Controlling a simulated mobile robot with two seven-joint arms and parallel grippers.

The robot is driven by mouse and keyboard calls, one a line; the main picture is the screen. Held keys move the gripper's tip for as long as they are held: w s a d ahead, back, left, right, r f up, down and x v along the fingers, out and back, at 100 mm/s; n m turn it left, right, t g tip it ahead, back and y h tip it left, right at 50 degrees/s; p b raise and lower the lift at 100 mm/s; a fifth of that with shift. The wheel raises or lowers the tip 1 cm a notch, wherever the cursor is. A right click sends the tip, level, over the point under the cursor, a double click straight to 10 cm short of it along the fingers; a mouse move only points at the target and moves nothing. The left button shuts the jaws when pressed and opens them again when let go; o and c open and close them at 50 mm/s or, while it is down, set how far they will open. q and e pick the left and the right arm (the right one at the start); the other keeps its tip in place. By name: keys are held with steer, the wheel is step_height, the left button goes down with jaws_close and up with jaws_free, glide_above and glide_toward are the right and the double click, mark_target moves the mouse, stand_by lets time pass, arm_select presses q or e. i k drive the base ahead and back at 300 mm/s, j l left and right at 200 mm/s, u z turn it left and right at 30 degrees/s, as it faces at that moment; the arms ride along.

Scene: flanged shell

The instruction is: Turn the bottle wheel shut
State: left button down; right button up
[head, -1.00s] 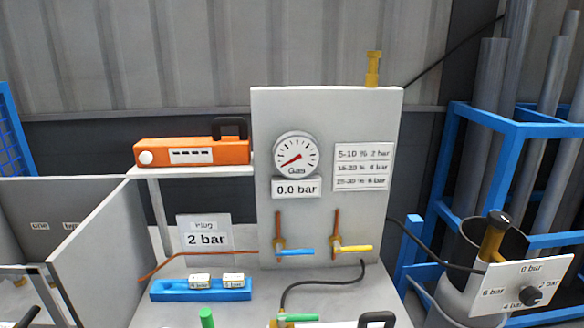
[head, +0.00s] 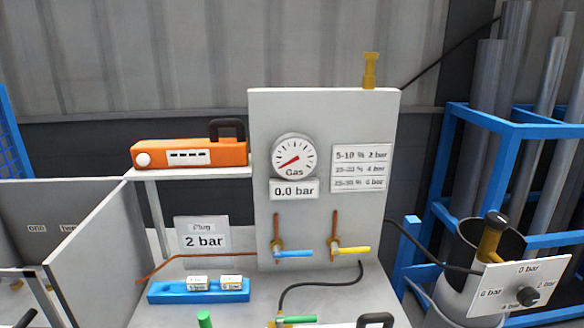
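The gas bottle (head: 450,268) stands at the right, a pale cylinder with a dark open-looking top. A brass valve (head: 490,240) rises from it, with a small dark cap (head: 497,219) on top that may be the bottle wheel; it is too small to tell its turn. In front is a white dial plate (head: 500,290) marked 0, 2, 4 and 6 bar, with a black knob (head: 528,296). The panel's round gas gauge (head: 294,156) has a red needle, and the label below reads 0.0 bar. Neither of my grippers shows.
A grey panel (head: 325,110) carries blue (head: 294,254) and yellow (head: 350,250) lever valves. A blue rack (head: 520,130) with grey pipes stands behind the bottle. A dark hose (head: 420,250) runs from the panel toward the bottle. An orange device (head: 190,153) sits on a shelf.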

mark_target(498, 221)
steer(key=z, duration=1.35)
steer(key=u, duration=0.3)
steer(key=i+l+u, duration=0.15)
steer(key=l+u, duration=0.2)
steer(key=i+l+u, duration=0.1)
steer(key=l+u, duration=0.55)
steer(key=l, duration=0.6)
steer(key=i, duration=0.05)
